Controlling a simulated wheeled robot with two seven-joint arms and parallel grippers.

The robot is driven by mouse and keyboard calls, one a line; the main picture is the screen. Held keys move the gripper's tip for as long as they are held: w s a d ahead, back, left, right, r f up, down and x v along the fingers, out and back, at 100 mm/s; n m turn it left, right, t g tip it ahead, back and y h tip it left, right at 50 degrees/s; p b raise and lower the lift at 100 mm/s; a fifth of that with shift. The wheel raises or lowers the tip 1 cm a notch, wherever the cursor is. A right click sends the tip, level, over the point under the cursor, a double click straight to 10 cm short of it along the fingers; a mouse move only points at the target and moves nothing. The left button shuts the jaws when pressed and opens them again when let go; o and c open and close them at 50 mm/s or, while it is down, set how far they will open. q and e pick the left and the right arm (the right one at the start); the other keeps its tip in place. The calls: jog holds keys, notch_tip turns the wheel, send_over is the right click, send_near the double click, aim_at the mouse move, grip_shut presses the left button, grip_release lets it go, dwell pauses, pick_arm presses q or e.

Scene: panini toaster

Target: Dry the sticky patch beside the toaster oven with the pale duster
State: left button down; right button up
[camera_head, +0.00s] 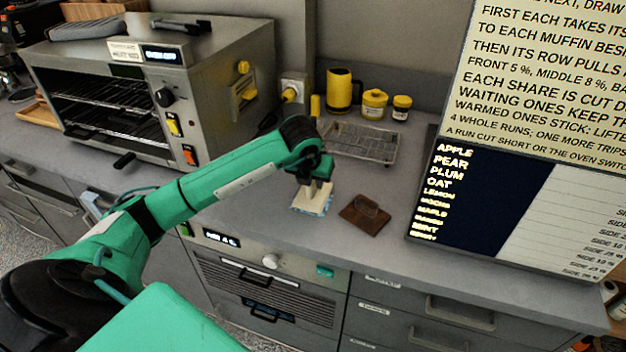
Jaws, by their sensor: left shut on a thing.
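The pale duster (312,200) is a cream block with a light blue edge on the grey counter, in front of and to the right of the toaster oven (215,85). My left gripper (315,184) points down and is shut on the top of the duster. The duster is low, at or close to the counter; I cannot tell if it touches. No sticky patch shows clearly; any part under the duster is hidden. My right gripper is not in view.
A wire rack (360,143) stands behind, with a yellow mug (339,90) and jars (374,104) at the wall. A large text board (530,130) stands on the right.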

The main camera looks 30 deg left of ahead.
pick_arm(q)
jog(key=shift+f+b, duration=0.25)
jog(key=shift+b, duration=0.1)
dwell(0.8)
jog(key=shift+s, duration=0.1)
dwell(0.4)
jog(key=shift+s+d, duration=0.25)
jog(key=shift+s, duration=0.6)
